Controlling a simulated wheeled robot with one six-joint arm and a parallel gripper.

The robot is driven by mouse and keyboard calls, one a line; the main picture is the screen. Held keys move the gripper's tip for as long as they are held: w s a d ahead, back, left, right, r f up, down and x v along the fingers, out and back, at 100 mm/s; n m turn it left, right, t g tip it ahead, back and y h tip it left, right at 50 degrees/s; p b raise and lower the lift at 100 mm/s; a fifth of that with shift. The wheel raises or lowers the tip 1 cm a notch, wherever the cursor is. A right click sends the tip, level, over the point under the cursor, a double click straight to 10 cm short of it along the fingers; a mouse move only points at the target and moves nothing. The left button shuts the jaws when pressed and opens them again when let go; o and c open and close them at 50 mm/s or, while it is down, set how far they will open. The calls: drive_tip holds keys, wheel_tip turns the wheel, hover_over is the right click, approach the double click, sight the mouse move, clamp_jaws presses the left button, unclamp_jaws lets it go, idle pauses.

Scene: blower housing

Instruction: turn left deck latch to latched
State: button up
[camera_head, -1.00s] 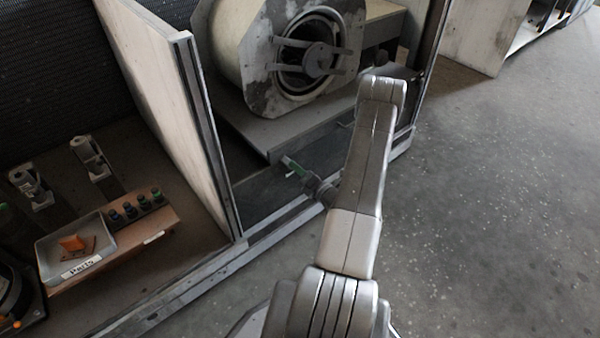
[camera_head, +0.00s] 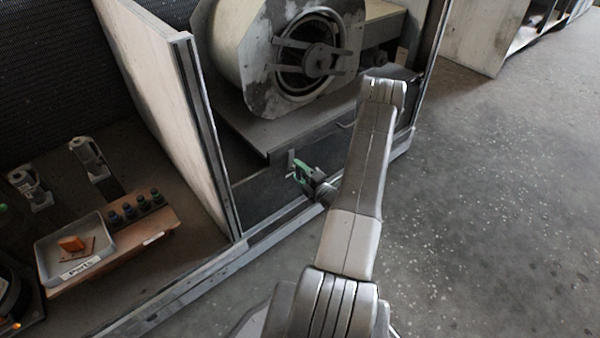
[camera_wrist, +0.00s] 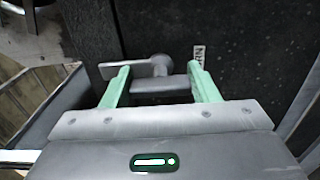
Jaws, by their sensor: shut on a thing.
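The deck latch (camera_wrist: 148,69) is a grey lever with a round pivot on a dark panel in the wrist view. Its arm extends left from the pivot. My gripper (camera_wrist: 158,70) has its two green fingers on either side of the latch and is shut on it. In the head view my gripper (camera_head: 303,177) is at the dark front face below the deck. A small grey upright piece (camera_head: 291,159), apparently the latch lever, shows beside the green fingers there. My arm hides the area to the right.
The blower housing (camera_head: 262,60) stands on the grey deck (camera_head: 265,134) above the latch. A pale partition (camera_head: 160,95) rises to the left. A grey parts tray (camera_head: 60,268) and several bottles stand beyond it. Open floor (camera_head: 480,210) lies to the right.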

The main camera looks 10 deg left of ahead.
idle(0.3)
drive_tip(key=o, duration=1.4)
drive_tip(key=p+v, duration=0.2)
drive_tip(key=v, duration=1.1)
drive_tip(key=shift+s+d, duration=0.25)
drive_tip(key=shift+d, duration=0.05)
drive_tip(key=b+x, duration=0.2)
drive_tip(key=x, duration=1.2)
drive_tip(key=shift+d, duration=0.1)
